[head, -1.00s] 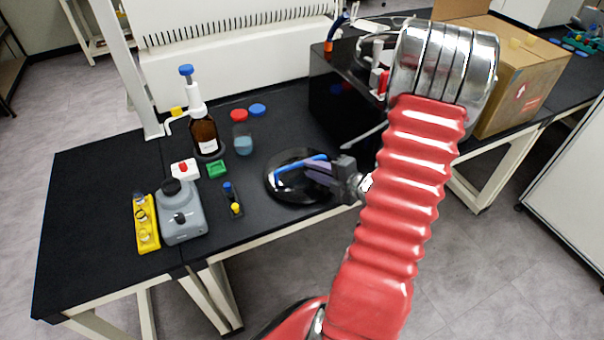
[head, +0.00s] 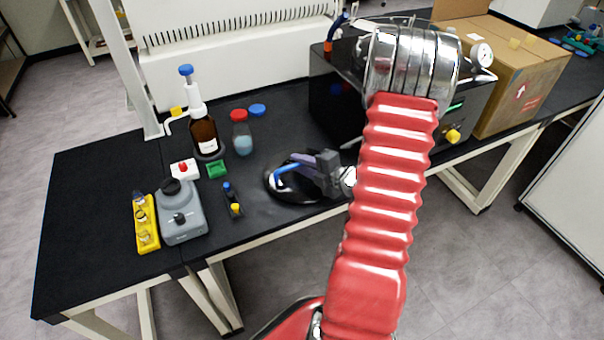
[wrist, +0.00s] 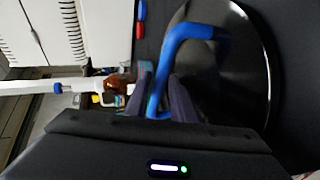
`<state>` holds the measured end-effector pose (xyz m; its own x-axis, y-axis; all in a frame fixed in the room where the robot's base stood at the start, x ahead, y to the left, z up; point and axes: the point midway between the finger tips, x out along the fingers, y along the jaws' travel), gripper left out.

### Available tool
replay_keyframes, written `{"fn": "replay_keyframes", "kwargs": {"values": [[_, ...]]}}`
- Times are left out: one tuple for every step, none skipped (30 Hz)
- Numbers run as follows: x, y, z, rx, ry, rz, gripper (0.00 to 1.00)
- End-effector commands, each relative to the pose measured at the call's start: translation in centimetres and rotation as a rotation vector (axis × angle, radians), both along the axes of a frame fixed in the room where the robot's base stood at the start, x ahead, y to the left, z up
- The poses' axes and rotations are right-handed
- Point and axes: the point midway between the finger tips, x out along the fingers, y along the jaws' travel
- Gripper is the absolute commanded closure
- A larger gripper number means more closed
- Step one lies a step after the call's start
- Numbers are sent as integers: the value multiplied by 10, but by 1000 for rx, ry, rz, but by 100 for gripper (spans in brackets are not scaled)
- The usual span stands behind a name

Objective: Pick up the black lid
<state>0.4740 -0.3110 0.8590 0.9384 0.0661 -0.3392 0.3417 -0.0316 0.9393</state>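The black lid (head: 292,192) is a round, glossy disc lying flat on the black bench, with a raised blue handle (head: 286,168). My gripper (head: 304,161) is over the lid at its handle, partly covering both in the head view. In the wrist view the lid (wrist: 243,62) fills the right side, and the blue handle (wrist: 160,80) runs down between my gripper's two fingers (wrist: 160,98). The fingers stand apart, one on each side of the handle. Whether either touches it I cannot tell.
A black box-shaped device (head: 335,98) stands behind the lid, with a cardboard box (head: 515,85) to its right. The bench's front edge is close.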

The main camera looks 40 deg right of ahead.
Motion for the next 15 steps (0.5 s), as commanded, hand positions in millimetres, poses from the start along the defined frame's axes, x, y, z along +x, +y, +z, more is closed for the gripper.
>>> {"fn": "replay_keyframes", "kwargs": {"values": [[1,0,0,0,0,0,78],[1,0,0,0,0,0,78],[1,0,0,0,0,0,78],[1,0,0,0,0,0,78],[1,0,0,0,0,0,78],[1,0,0,0,0,0,78],[0,0,0,0,0,0,78],[0,0,0,0,0,0,78],[0,0,0,0,0,0,78],[0,0,0,0,0,0,78],[0,0,0,0,0,0,78],[0,0,0,0,0,0,78],[0,0,0,0,0,0,78],[0,0,0,0,0,0,78],[0,0,0,0,0,0,78]]}}
